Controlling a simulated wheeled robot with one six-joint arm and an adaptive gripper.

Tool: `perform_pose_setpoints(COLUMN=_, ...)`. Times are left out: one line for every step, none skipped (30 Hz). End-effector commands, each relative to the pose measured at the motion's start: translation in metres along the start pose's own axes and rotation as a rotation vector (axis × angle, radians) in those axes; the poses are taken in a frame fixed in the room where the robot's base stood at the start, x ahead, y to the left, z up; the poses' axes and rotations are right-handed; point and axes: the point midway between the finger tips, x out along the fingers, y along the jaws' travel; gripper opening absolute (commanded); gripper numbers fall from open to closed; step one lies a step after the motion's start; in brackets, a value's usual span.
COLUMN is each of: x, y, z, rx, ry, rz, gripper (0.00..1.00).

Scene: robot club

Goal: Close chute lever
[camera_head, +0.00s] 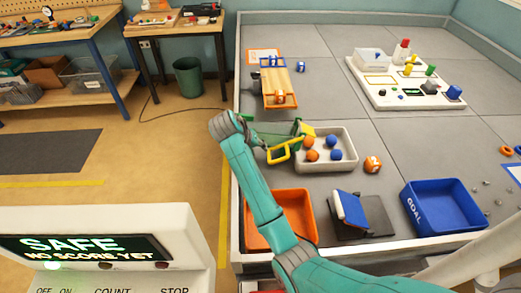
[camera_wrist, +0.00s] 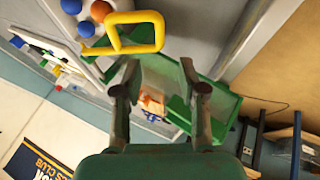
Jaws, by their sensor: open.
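A yellow loop handle (camera_head: 285,151) sits at the front of a green chute-like part (camera_head: 296,131), beside the tray of balls. I take this handle for the chute lever. In the wrist view the yellow handle (camera_wrist: 153,40) lies just beyond my fingertips, slightly left of centre, and the green part (camera_wrist: 222,105) spreads behind and right of the fingers. My gripper (camera_wrist: 157,76) is open, with nothing held between its two fingers. In the head view my arm reaches up to the left of the green part, and the fingers are hard to make out there.
A pale tray (camera_head: 342,164) holds several orange and blue balls. An orange bin (camera_head: 279,231) and a blue GOAL bin (camera_head: 447,220) stand at the front. A blue flap (camera_head: 351,208) tilts on a black base between them. An orange ball (camera_head: 373,164) lies right of the tray.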

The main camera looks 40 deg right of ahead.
Motion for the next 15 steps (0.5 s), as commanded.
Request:
perform_pose_setpoints(x=0.006, y=0.000, z=0.001, rx=0.000, ry=-0.002, rz=0.001, gripper=0.41)
perform_pose_setpoints(x=0.009, y=0.000, z=0.001, rx=0.000, ry=-0.002, rz=0.001, gripper=0.41)
perform_pose_setpoints(x=0.015, y=0.000, z=0.001, rx=0.000, ry=-0.003, rz=0.001, gripper=0.41)
perform_pose_setpoints(x=0.019, y=0.000, z=0.001, rx=-0.001, ry=-0.004, rz=0.001, gripper=0.41)
perform_pose_setpoints(x=0.025, y=0.000, z=0.001, rx=0.000, ry=-0.003, rz=0.000, gripper=0.41)
perform_pose_setpoints(x=0.032, y=0.000, z=0.001, rx=0.000, ry=-0.004, rz=0.001, gripper=0.41)
perform_pose_setpoints(x=0.038, y=0.001, z=0.001, rx=0.000, ry=-0.004, rz=0.001, gripper=0.41)
perform_pose_setpoints(x=0.043, y=0.001, z=0.001, rx=0.000, ry=-0.004, rz=0.001, gripper=0.41)
perform_pose_setpoints(x=0.050, y=0.000, z=0.001, rx=0.000, ry=-0.004, rz=0.001, gripper=0.41)
perform_pose_setpoints(x=0.056, y=0.000, z=0.001, rx=-0.001, ry=-0.003, rz=0.001, gripper=0.41)
perform_pose_setpoints(x=0.061, y=0.000, z=0.001, rx=-0.001, ry=-0.003, rz=0.001, gripper=0.41)
perform_pose_setpoints(x=0.067, y=0.000, z=0.001, rx=-0.001, ry=-0.003, rz=0.001, gripper=0.41)
perform_pose_setpoints(x=0.072, y=0.001, z=0.001, rx=-0.001, ry=-0.003, rz=0.001, gripper=0.41)
perform_pose_setpoints(x=0.076, y=0.001, z=0.001, rx=0.000, ry=-0.003, rz=0.001, gripper=0.41)
perform_pose_setpoints(x=0.082, y=0.000, z=0.001, rx=0.000, ry=-0.002, rz=0.000, gripper=0.41)
